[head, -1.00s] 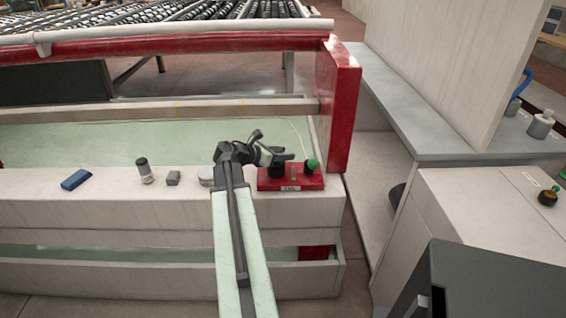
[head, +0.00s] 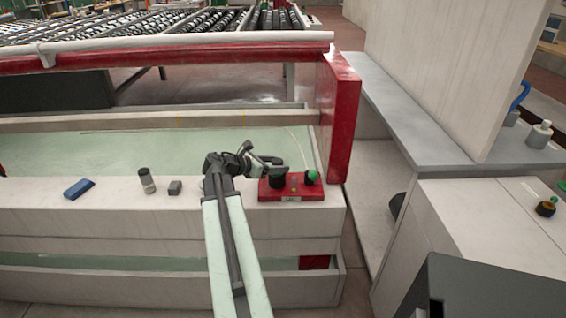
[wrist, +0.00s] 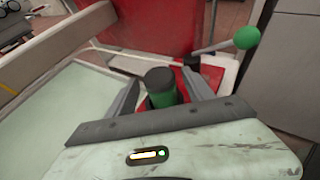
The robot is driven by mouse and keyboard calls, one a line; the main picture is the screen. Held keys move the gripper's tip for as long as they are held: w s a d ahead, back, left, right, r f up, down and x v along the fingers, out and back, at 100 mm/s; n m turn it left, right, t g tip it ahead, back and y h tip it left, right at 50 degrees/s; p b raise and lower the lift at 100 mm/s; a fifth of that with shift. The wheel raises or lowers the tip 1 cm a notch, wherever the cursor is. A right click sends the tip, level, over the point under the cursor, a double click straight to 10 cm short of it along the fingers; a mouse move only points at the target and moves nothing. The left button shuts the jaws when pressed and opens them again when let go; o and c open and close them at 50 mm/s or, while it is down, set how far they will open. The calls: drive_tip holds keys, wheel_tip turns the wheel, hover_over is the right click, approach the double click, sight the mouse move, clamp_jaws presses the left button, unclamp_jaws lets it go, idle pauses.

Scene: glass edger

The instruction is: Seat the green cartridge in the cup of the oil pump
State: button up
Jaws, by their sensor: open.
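The green cartridge (wrist: 160,88), with a dark cap, stands between the two fingers of my gripper (wrist: 160,92) in the wrist view. The fingers are open, with a gap on either side of it. A dark rim shows at its base, so it appears to stand in the cup; how deep it sits is hidden. In the head view the red oil pump (head: 292,194) is on the ledge, with its dark cup (head: 277,180) at the left and a green-knobbed lever (head: 312,177) at the right. My gripper (head: 268,160) is just above and behind the cup.
A blue block (head: 78,188), a dark-capped cylinder (head: 147,181) and a small grey block (head: 175,187) lie along the pale ledge (head: 110,210) to the left. A red post (head: 340,110) rises behind the pump. The green trough (head: 100,150) behind is clear.

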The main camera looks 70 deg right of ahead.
drive_tip(key=p+v, duration=0.2)
drive_tip(key=v, duration=0.5)
drive_tip(key=shift+w+a, duration=0.2)
drive_tip(key=shift+a, duration=0.15)
drive_tip(key=shift+r, duration=0.1)
drive_tip(key=w+a+f+m+t+y, duration=0.2)
drive_tip(key=w+a+f, duration=0.2)
drive_tip(key=w+a, duration=0.4)
drive_tip(key=w+a+f+m+t+y, duration=0.1)
drive_tip(key=w+a+f+m+t, duration=0.15)
drive_tip(key=w+a, duration=0.55)
drive_tip(key=w+a+f+m+t+y, duration=0.2)
drive_tip(key=w+a+f, duration=0.35)
drive_tip(key=a, duration=0.55)
drive_tip(key=w+a+f+m+y, duration=0.1)
drive_tip(key=w+a+m+y, duration=0.1)
drive_tip(key=a, duration=1.4)
drive_tip(key=w+a+f+m+y, duration=0.1)
drive_tip(key=w+a+m+y, duration=0.1)
drive_tip(key=a, duration=1.4)
drive_tip(key=shift+f+m+t+y, duration=0.35)
drive_tip(key=shift+m+y, duration=0.2)
drive_tip(key=shift+y, duration=0.55)
